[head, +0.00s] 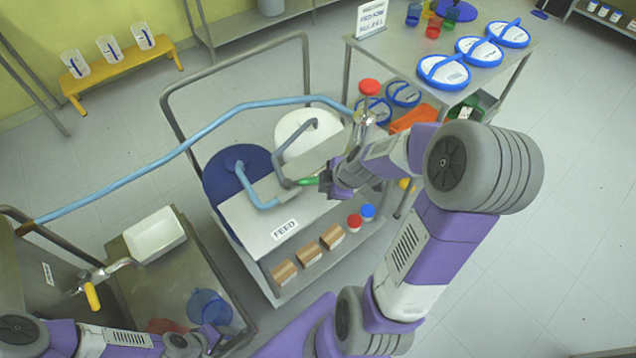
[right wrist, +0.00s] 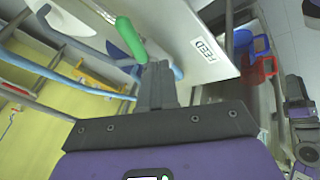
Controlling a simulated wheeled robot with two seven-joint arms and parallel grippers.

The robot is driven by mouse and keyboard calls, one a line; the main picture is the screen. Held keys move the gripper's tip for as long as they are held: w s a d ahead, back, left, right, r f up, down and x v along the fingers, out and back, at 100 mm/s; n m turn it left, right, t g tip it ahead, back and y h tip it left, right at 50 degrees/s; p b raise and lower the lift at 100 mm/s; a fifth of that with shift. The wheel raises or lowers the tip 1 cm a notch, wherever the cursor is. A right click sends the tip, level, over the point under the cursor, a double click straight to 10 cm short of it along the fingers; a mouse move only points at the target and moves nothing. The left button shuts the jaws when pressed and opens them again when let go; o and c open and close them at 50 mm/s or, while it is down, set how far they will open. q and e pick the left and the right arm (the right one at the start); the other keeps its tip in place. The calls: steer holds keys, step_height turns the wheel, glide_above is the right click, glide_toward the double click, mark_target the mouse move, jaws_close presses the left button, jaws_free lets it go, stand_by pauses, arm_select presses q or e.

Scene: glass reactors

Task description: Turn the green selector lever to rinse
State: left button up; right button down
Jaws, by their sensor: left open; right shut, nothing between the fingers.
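The green selector lever (head: 307,181) sits on the pipe joint above the metal top of the cart marked FEED, pointing right toward my right gripper. My right gripper (head: 326,181) is shut and empty right at the lever's free end. In the right wrist view the green lever (right wrist: 130,38) lies just ahead of the closed fingertips (right wrist: 157,64); I cannot tell whether they touch. The FEED label (head: 284,229) is readable; no rinse mark is readable. My left gripper (head: 200,342) is at the lower left, open, near the red and blue clear containers.
Blue (head: 239,184) and white (head: 303,126) round tanks stand behind the cart top. A blue hose (head: 165,160) crosses to the left bench. Boxes (head: 309,253) and red and blue caps sit on the lower shelf. A yellow-handled valve (head: 91,296) is at left. Floor at right is clear.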

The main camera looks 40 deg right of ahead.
mark_target(306, 182)
arm_select(q)
steer(key=shift+f, duration=0.25)
arm_select(e)
steer(key=w+d+f, duration=0.1)
steer(key=w+f, duration=0.4)
steer(key=shift+d, duration=0.35)
arm_select(q)
steer(key=shift+d, duration=0.1)
arm_select(e)
steer(key=shift+w, duration=0.1)
